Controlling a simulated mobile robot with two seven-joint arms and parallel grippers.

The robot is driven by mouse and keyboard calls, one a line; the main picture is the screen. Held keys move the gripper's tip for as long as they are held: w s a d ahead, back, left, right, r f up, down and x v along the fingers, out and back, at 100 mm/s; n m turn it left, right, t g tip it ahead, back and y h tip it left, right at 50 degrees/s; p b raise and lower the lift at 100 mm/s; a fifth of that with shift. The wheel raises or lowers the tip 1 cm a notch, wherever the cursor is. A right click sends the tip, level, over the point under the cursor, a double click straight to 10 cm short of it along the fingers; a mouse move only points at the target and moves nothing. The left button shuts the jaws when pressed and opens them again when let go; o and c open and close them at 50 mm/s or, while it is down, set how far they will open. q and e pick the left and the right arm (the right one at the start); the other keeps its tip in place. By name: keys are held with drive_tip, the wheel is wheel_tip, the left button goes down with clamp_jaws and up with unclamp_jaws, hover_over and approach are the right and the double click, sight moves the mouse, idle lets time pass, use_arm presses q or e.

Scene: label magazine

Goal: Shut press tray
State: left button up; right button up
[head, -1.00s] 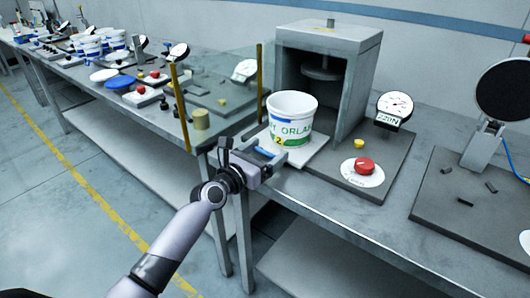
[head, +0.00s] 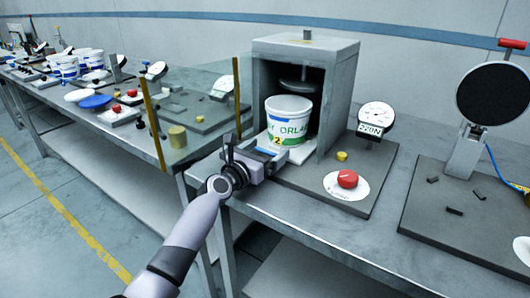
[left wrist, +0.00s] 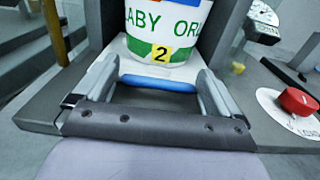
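The press (head: 345,90) is a grey box with an open front and a round plate (head: 301,86) hanging inside. Its pale tray (head: 300,155) carries an upright white tub (head: 289,122) with a green band and a yellow "2" label. The tub stands within the press opening, below the plate; the tray's front end is by my gripper. My left gripper (head: 266,156) is at the front of the tray. In the left wrist view its fingers (left wrist: 157,78) are wide apart, either side of the blue handle (left wrist: 158,84); contact is unclear. My right gripper is not in view.
A dial gauge (head: 376,117), a red knob (head: 347,179) and a small yellow button (head: 341,156) are right of the tray. A clear panel with yellow posts (head: 154,125) stands left. A round black disc (head: 492,94) stands far right.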

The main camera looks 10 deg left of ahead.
use_arm(q)
drive_tip(key=shift+s+a+p, duration=0.15)
drive_tip(key=shift+s+p, duration=0.15)
drive_tip(key=shift+s, duration=0.2)
drive_tip(key=p+v, duration=0.1)
drive_tip(key=v, duration=0.3)
drive_tip(key=shift+s, duration=0.1)
drive_tip(key=shift+p+v, duration=0.3)
drive_tip(key=shift+v, duration=0.7)
